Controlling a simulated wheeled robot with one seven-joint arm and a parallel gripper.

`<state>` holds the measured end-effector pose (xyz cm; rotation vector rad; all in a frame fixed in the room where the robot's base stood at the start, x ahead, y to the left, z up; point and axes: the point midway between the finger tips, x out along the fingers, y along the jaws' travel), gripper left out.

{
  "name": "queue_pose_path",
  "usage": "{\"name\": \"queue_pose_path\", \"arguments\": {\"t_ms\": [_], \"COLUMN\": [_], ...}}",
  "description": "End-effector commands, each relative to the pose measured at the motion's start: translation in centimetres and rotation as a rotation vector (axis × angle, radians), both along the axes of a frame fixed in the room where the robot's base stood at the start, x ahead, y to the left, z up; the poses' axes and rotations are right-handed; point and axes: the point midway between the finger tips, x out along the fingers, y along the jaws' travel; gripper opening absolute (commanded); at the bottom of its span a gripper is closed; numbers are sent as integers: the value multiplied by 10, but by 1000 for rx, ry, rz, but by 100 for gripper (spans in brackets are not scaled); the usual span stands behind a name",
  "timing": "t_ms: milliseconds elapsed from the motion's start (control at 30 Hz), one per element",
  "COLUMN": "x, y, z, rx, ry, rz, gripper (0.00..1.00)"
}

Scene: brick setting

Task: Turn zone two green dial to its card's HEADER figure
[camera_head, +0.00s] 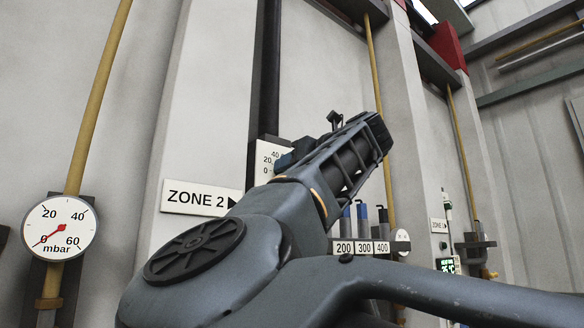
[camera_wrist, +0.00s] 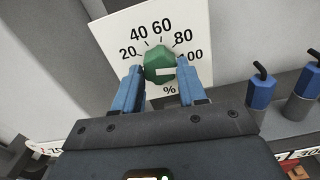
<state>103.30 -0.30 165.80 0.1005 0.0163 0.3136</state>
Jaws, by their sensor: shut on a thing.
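The green dial (camera_wrist: 160,62) is mounted on a white scale plate (camera_wrist: 118,24) marked 20, 40, 60, 80, 100 and %. My gripper (camera_wrist: 161,79) has its two blue fingers shut on the dial, one on each side. A short white bar shows on the dial's face, lying nearly level toward the right; I cannot tell exactly which figure it marks. In the head view part of the scale plate (camera_head: 267,155) shows behind my arm, while the dial and fingertips are hidden. The ZONE 2 sign (camera_head: 198,198) is left of it. No card with a HEADER figure is readable.
A mbar gauge (camera_head: 61,228) hangs on a yellow pipe at the left.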

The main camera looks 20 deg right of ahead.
Motion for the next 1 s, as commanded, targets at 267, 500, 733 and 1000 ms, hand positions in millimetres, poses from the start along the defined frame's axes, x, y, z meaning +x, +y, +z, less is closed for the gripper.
{"name": "queue_pose_path", "arguments": {"t_ms": [267, 500, 733, 1000], "x": [1, 1, 0, -15], "y": [0, 0, 0, -5], "z": [-5, -3, -1, -3], "rx": [1, 1, 0, 2], "ry": [9, 6, 2, -1], "rz": [1, 1, 0, -1], "gripper": [11, 58, 67, 67]}}
